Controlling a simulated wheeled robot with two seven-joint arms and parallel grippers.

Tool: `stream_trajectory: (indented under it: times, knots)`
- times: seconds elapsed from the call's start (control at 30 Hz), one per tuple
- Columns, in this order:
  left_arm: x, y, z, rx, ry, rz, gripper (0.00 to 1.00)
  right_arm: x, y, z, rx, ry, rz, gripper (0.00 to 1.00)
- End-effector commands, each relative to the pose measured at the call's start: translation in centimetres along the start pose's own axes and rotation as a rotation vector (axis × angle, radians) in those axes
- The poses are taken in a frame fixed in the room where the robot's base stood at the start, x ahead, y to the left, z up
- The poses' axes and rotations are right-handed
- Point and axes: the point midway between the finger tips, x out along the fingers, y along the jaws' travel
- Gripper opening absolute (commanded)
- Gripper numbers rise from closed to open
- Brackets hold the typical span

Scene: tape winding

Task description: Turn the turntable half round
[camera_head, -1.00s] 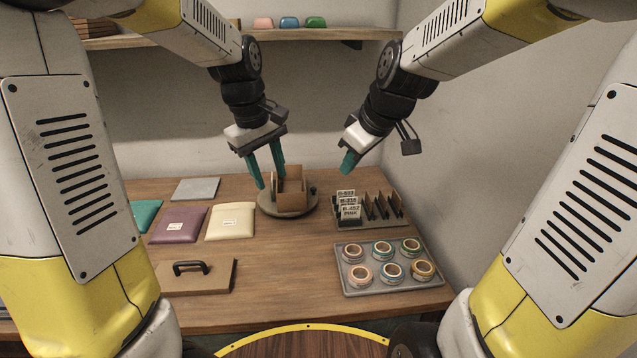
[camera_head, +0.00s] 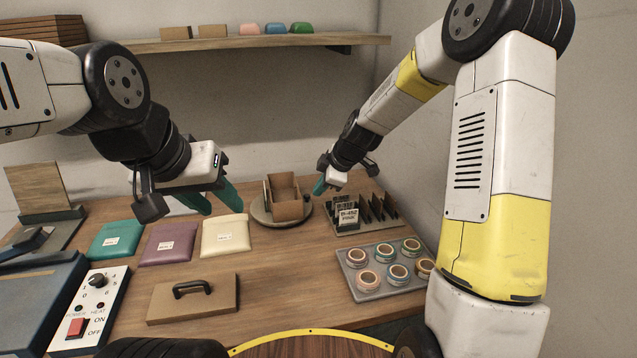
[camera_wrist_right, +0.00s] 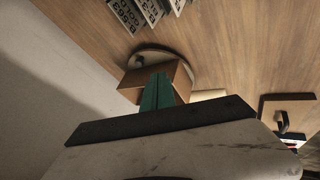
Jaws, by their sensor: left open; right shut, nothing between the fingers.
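The round grey turntable (camera_head: 262,214) sits at the back middle of the table and carries an open cardboard box (camera_head: 288,207). In the right wrist view the turntable (camera_wrist_right: 152,52) and the box (camera_wrist_right: 182,79) show beyond the fingers. My right gripper (camera_head: 319,187) is shut and empty, just right of the box in the head view; its closed green fingers show in the right wrist view (camera_wrist_right: 158,92). I cannot tell whether they touch the box. My left gripper (camera_head: 222,203) is open and empty, left of the turntable and above the pouches.
Cream (camera_head: 225,236), purple (camera_head: 168,244) and teal (camera_head: 116,240) pouches lie at left. A handled board (camera_head: 222,296) lies in front. A card rack (camera_head: 378,222) and a tape tray (camera_head: 360,285) stand at right. A control box (camera_head: 88,312) is at far left.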

Motion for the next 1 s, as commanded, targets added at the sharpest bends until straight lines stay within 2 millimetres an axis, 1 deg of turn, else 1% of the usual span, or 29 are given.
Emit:
stream_trajectory:
  times: [0.03,0.1,0.33,0.4,0.6,0.73,1.0]
  knots:
    - [0.0,0.0,0.0,0.0,0.0,0.0,0.41,1.3,-0.1,-0.1,0.001,0.001,-0.004,0.0]
    - [0.0,0.0,0.0,-0.001,0.0,0.0,0.41,2.8,-0.1,-0.1,-0.001,0.0,-0.005,0.0]
    - [0.0,0.0,0.0,-0.002,0.0,0.001,0.41,7.6,-0.1,0.0,0.0,0.0,-0.003,0.0]
    - [0.0,0.0,-0.1,-0.002,0.0,0.001,0.41,8.0,1.2,0.1,0.001,0.0,0.003,0.0]
    - [0.0,0.0,-0.1,-0.002,0.0,0.001,0.41,9.2,2.9,0.3,0.001,-0.001,0.001,0.0]
    - [0.0,0.0,-0.1,-0.002,0.0,0.001,0.41,9.4,3.2,0.3,0.001,-0.001,0.0,0.0]
    - [0.0,0.0,-0.1,-0.002,0.0,0.001,0.41,9.4,3.2,0.3,0.001,0.0,0.0,0.0]
